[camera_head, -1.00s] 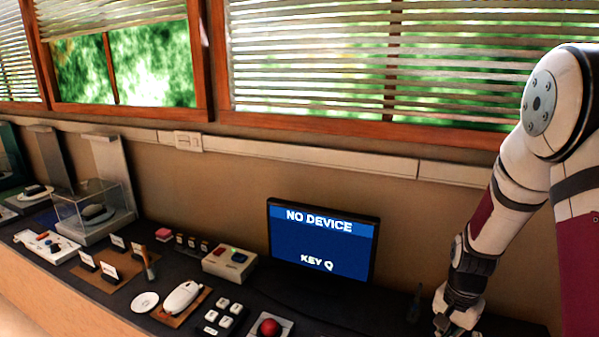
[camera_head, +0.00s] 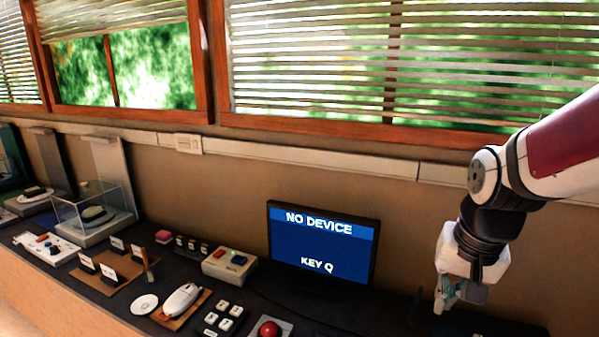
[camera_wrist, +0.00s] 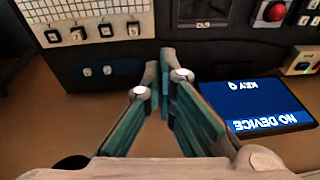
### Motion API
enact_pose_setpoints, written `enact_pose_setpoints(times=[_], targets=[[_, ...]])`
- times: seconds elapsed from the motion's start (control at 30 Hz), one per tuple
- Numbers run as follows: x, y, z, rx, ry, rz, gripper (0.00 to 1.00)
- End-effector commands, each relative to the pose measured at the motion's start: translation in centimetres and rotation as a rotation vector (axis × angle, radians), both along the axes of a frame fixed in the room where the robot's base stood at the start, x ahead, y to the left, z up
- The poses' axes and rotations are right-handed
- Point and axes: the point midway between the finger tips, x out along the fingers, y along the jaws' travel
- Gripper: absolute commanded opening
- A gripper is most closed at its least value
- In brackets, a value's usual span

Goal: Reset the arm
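My arm (camera_head: 565,150) reaches in from the right edge of the head view, with its wrist bent down. My gripper (camera_head: 448,300) hangs above the right end of the counter, to the right of the monitor (camera_head: 322,243). In the wrist view my gripper (camera_wrist: 160,72) shows two teal-padded fingers whose tips come together with nothing visible between them. The monitor (camera_wrist: 258,105) appears upside down to the right of the fingers there. It reads "NO DEVICE" and "KEY Q".
The dark counter (camera_head: 360,318) holds a red button (camera_head: 269,328), white keys (camera_head: 222,316), a white mouse (camera_head: 182,300), a box with coloured buttons (camera_head: 229,264) and a clear display case (camera_head: 93,212). A wall and windows with blinds stand behind it.

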Motion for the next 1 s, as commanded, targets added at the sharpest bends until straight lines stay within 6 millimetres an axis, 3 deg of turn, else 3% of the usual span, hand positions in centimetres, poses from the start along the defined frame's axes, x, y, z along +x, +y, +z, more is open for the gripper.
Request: enact_pose_setpoints(times=[0.1,0.3,0.6,0.8,1.0], targets=[[-2.3,1.3,2.6,-0.021,-0.047,0.079,0.00],[-6.5,3.0,5.6,-0.062,-0.113,0.211,0.00],[-12.0,4.5,7.9,-0.123,-0.196,0.373,0.00],[-13.3,4.8,8.1,-0.140,-0.215,0.413,0.00],[-13.4,4.8,8.1,-0.141,-0.214,0.416,0.00]])
